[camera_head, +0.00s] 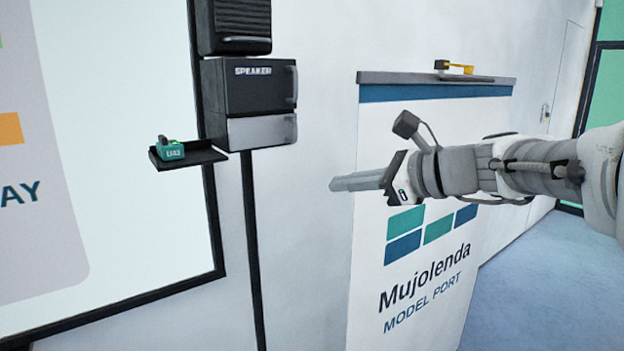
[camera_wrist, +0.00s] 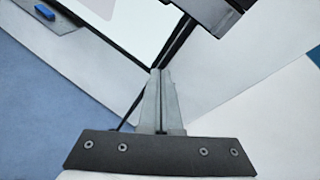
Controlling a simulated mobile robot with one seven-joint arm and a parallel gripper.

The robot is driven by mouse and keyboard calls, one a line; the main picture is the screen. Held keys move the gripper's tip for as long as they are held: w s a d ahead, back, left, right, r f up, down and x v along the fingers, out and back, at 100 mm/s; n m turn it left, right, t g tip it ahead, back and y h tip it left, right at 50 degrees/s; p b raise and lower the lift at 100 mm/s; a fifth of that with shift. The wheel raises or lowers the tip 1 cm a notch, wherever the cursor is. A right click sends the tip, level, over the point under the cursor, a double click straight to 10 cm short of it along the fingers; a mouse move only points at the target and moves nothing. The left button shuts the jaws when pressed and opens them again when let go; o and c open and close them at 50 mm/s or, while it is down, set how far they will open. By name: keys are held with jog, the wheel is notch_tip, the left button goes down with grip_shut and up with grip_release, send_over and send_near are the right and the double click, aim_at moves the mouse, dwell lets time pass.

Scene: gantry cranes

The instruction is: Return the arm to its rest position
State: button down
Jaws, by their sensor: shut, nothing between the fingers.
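My gripper (camera_head: 345,183) is in the head view, at the end of my arm, which reaches in from the right edge. Its fingers are together, point left and hold nothing. In the picture it lies in front of a white lectern. The wrist view also shows the closed fingers (camera_wrist: 161,100), with a gap-free tip and nothing between them. The fingers appear in free air, apart from any surface.
The white lectern (camera_head: 440,240) marked "Mujolenda Model Port" stands behind my arm, with a small yellow and black item (camera_head: 455,68) on top. At left, a black speaker box (camera_head: 250,87) is above a small shelf (camera_head: 205,157) holding a green object (camera_head: 171,150). Blue floor (camera_head: 535,275) lies at right.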

jog(key=s+d+f+n+g+h, duration=0.1)
jog(key=s+d+f+n+h, duration=0.2)
jog(key=s+f+n, duration=0.6)
jog(key=s+d+f+n+g+h, duration=0.2)
jog(key=s+d+f+n+h, duration=0.2)
jog(key=s+f+n+h, duration=0.4)
jog(key=s+f+n, duration=0.1)
jog(key=s+n, duration=0.3)
jog(key=s, duration=0.1)
jog(key=shift+s+d+g, duration=0.15)
jog(key=shift+s+g, duration=0.1)
jog(key=shift+g, duration=0.05)
